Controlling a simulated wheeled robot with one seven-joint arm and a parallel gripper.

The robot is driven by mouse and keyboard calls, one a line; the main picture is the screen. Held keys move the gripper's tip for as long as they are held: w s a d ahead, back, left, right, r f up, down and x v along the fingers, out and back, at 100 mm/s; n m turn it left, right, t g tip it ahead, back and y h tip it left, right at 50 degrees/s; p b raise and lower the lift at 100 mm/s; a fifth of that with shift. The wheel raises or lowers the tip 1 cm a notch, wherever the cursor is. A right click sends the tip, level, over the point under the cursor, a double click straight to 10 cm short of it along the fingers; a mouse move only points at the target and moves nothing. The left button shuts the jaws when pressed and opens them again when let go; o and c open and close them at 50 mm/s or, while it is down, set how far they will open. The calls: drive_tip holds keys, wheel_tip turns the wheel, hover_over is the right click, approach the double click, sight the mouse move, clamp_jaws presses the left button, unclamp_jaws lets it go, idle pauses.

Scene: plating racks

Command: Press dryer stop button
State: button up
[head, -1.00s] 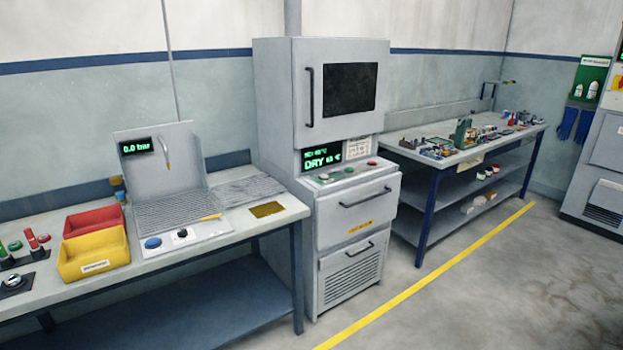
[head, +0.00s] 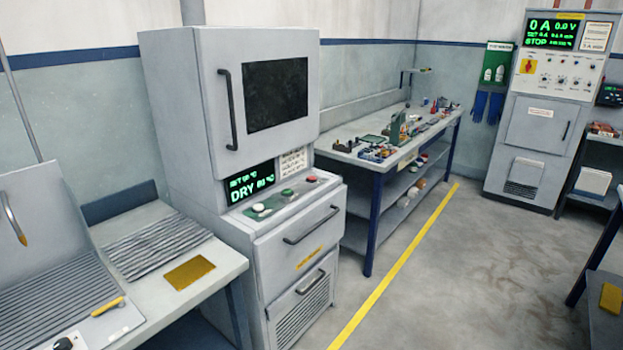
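The dryer (head: 230,110) is a tall light-grey cabinet left of centre in the head view, with a dark window and a closed upper door. Its green display (head: 250,184) reads "DRY" with small figures beside it. On the sloping panel below sit a white button (head: 258,207), a green button (head: 287,193) and a red button (head: 311,179), the red one at the right end. Their labels are too small to read. My gripper is not in view.
A bench with a ridged mat (head: 155,243) and a brass-coloured plate (head: 189,272) adjoins the dryer's left. A cluttered workbench (head: 345,157) stands behind right. A control cabinet (head: 540,125) is at far right. Open floor (head: 450,270) lies right of the yellow line (head: 395,280).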

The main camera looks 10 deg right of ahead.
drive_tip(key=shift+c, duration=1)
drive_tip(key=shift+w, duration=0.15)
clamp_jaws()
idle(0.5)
